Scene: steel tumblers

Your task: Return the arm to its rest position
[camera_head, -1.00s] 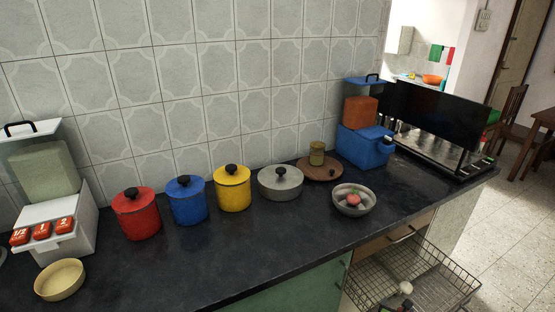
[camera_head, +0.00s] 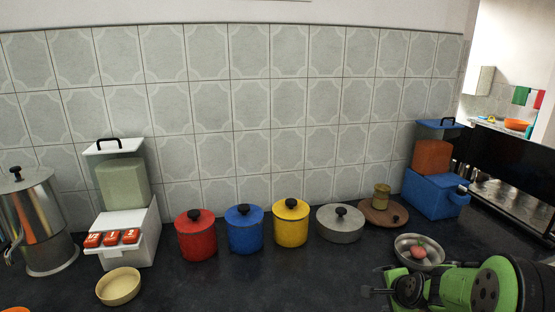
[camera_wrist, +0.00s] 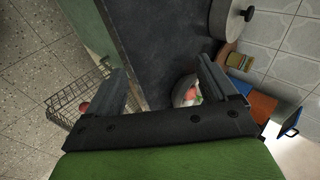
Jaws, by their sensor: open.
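My gripper (camera_head: 374,281) is at the lower right of the head view, at the end of my green arm, which reaches in from the right edge. It is in front of the small metal bowl (camera_head: 402,243) holding a pinkish-red item (camera_head: 418,252). In the wrist view my gripper (camera_wrist: 162,74) has its two dark fingers wide apart with nothing held between them. The bowl (camera_wrist: 178,88) shows there beside the right finger, partly hidden by it.
Red (camera_head: 197,240), blue (camera_head: 246,236) and yellow (camera_head: 291,228) lidded pots and a grey pot (camera_head: 340,229) line the wall. A blue box (camera_head: 432,196) and black machine (camera_head: 510,170) stand right. A wire basket (camera_wrist: 70,97) is beside the counter. The front middle counter is clear.

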